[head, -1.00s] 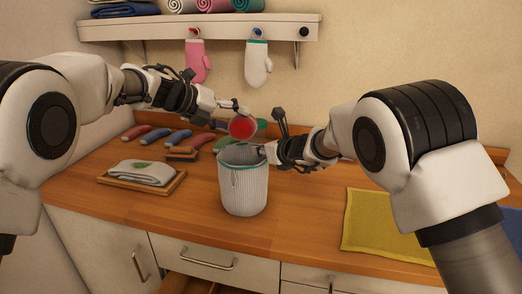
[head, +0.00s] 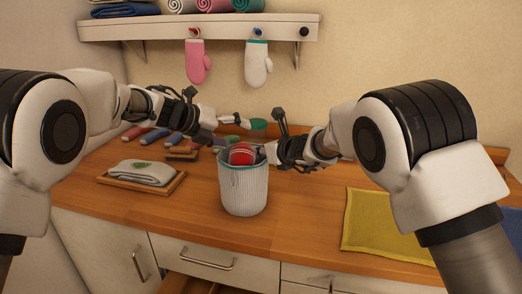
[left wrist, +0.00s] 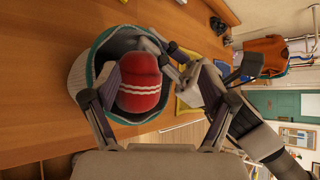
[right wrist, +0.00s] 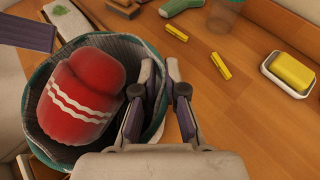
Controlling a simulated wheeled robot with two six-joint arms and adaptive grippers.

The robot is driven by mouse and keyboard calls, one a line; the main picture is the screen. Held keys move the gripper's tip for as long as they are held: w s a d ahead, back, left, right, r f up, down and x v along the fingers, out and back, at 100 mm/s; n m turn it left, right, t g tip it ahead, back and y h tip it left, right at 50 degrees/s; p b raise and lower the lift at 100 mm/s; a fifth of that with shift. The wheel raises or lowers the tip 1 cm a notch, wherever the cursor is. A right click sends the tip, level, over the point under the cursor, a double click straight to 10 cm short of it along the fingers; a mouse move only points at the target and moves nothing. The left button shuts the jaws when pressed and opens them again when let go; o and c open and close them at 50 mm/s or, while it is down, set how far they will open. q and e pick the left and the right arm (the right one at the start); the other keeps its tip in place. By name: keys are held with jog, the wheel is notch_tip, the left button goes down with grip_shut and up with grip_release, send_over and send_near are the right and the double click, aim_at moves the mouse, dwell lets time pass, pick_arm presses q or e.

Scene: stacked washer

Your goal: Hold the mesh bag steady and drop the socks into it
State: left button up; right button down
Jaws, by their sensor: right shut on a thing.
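The mesh bag (head: 243,190) stands upright on the counter, pale and ribbed with a teal rim. The red sock ball (head: 240,154) with white stripes is in the bag's mouth, its top near rim height; it also shows in the right wrist view (right wrist: 84,88). Whether it rests on anything is hidden. My left gripper (head: 228,132) is just above and behind the bag, with its fingers spread and clear of the sock ball. My right gripper (right wrist: 160,80) is shut on the bag's rim at its right side.
A folded white cloth on a wooden tray (head: 108,179) lies left of the bag. Several coloured items lie behind it. A yellow cloth (head: 375,222) lies at right. Yellow soap in a white dish (right wrist: 288,75) and yellow pegs (right wrist: 220,66) are beyond the bag. A shelf (head: 200,28) with mitts hangs above.

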pick_arm(q)
jog(key=v, duration=1.2)
pick_arm(e)
jog(key=c, duration=1.2)
grip_release()
